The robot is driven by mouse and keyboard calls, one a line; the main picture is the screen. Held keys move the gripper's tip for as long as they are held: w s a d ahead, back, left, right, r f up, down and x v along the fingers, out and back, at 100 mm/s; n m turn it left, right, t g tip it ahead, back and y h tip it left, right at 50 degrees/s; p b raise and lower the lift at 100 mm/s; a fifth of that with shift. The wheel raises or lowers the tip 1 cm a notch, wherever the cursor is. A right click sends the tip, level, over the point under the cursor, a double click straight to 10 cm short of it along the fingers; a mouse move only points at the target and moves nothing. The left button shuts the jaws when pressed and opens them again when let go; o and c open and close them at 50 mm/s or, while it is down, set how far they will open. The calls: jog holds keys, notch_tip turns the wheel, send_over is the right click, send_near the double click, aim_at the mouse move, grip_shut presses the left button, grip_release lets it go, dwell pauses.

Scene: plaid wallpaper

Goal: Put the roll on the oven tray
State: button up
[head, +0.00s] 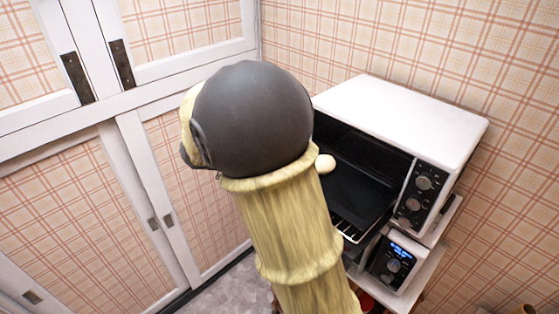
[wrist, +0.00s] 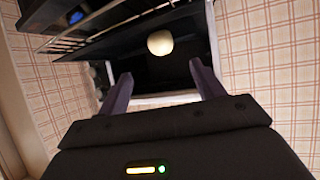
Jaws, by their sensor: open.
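The pale round roll (head: 325,164) shows just right of my arm, against the dark oven tray (head: 362,192) at its left end. The black tray sits in the open front of the white oven (head: 400,110). In the wrist view the roll (wrist: 160,43) lies beyond my fingertips, against a dark surface. My gripper (wrist: 161,72) is open and empty, its two fingers spread apart with the roll in line with the gap. My arm hides the gripper in the head view, and whether the roll touches the tray there is partly hidden.
Wire rack bars (head: 347,229) show under the tray's front edge. A smaller appliance with a lit display (head: 398,258) stands below the oven. The oven's side walls and top leave limited room around the tray.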

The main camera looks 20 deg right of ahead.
jog(key=shift+w+d, duration=0.1)
jog(key=shift+w, duration=0.05)
jog(key=w+n+t, duration=0.1)
jog(key=w+t, duration=0.1)
jog(key=w+n+t, duration=0.1)
jog(key=w+t, duration=0.1)
jog(key=shift+w+d+r+y, duration=0.15)
jog(key=shift+d+r+y, duration=0.05)
jog(key=shift+y, duration=0.1)
jog(key=w+a+f+n+t+y, duration=0.2)
jog(key=a+f+n+t+y, duration=0.25)
jog(key=a+n+y, duration=0.45)
jog(key=s+a+f+n+g+y, duration=0.1)
jog(key=s+f+n+g, duration=0.2)
jog(key=s, duration=0.5)
jog(key=s+f+n+g+y, duration=0.1)
jog(key=s+f+n+g, duration=0.2)
jog(key=s, duration=0.6)
jog(key=shift+s+a+f+y, duration=0.3)
jog(key=shift+a+f, duration=0.1)
jog(key=shift+f, duration=0.5)
jog(key=shift+g, duration=0.25)
